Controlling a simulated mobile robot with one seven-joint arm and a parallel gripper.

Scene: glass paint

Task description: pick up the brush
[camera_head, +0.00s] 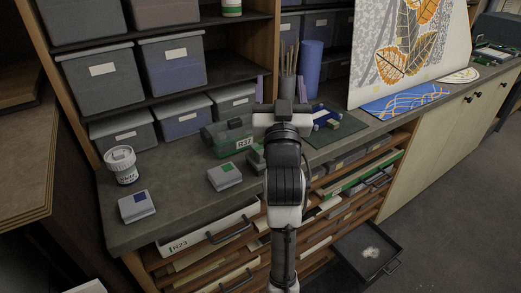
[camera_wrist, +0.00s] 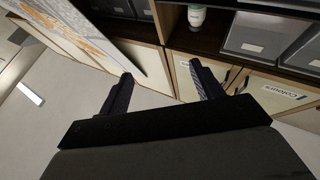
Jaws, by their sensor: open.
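Several thin brush handles (camera_head: 289,60) stand upright in a bunch near the back of the counter in the head view. My arm and gripper hide their lower part and whatever holds them. My gripper (camera_head: 281,89) is in front of the brushes in that picture, with its fingers spread and pointing up. I cannot tell how far it is from them. In the wrist view my gripper (camera_wrist: 165,86) is open with nothing between the fingers. No brush shows in the wrist view.
A blue roll (camera_head: 311,68) stands right of the brushes. A green case (camera_head: 228,138), a white tub (camera_head: 121,165) and two small boxes sit on the counter left of my arm. A patterned panel (camera_head: 405,50) stands at the right. An open drawer (camera_head: 222,236) juts out below.

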